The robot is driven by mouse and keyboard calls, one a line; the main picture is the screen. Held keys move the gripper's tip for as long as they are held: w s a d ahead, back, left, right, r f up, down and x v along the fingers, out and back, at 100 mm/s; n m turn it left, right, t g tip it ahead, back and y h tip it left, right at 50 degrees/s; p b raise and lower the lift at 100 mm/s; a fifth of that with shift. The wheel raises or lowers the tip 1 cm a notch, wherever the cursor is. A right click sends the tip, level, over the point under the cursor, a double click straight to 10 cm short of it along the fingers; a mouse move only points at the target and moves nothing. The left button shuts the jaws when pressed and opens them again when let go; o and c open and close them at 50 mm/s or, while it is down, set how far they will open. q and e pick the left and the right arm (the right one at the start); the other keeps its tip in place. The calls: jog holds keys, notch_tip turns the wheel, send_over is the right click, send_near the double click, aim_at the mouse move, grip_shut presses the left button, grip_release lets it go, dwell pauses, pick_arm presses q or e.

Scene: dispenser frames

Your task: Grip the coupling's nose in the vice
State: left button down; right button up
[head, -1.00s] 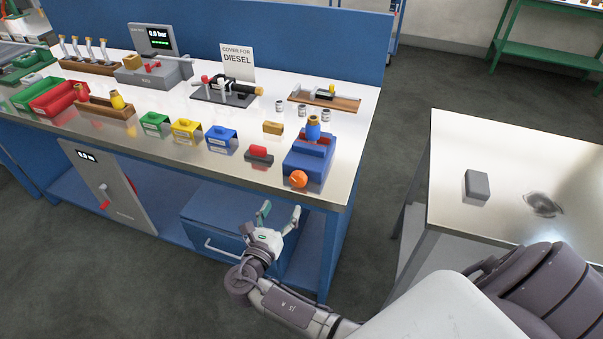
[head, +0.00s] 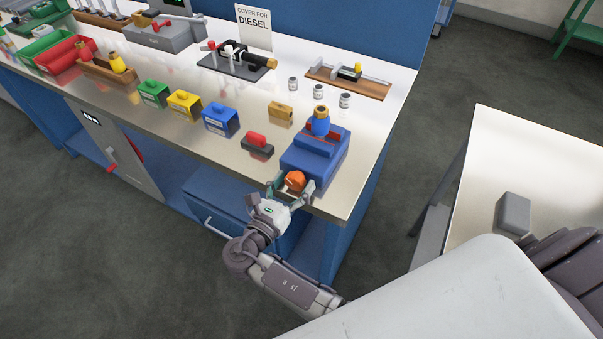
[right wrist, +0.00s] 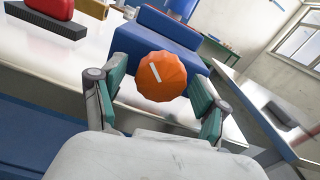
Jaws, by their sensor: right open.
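The blue vice (head: 314,152) stands at the front right corner of the bench, with an orange knob (head: 294,181) on its front. The coupling (head: 320,122), blue with a brass-coloured top, stands upright at the vice's red-lined jaws; whether they touch its nose I cannot tell. My right gripper (head: 290,190) is open at the front of the vice, its fingers on either side of the knob. In the right wrist view the knob (right wrist: 162,74) with a white mark sits between the green finger pads, with gaps visible. My left gripper is not in view.
A red-handled block (head: 257,145) and a brass-coloured block (head: 280,111) lie left of the vice. Several small cans (head: 318,92) and a wooden fixture (head: 348,82) stand behind it. A side table (head: 490,150) with a grey block (head: 514,213) is at the right, across a floor gap.

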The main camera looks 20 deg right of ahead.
aim_at(293, 178)
jog(key=shift+a+r, duration=0.1)
jog(key=shift+c, duration=0.4)
jog(key=c, duration=1.1)
jog(key=m, duration=0.3)
jog(key=shift+m+b, duration=0.4)
jog(key=shift+m, duration=1)
jog(key=o, duration=1.2)
jog(key=shift+r, duration=0.1)
notch_tip(293, 178, up, 10)
jog(key=shift+f, duration=0.1)
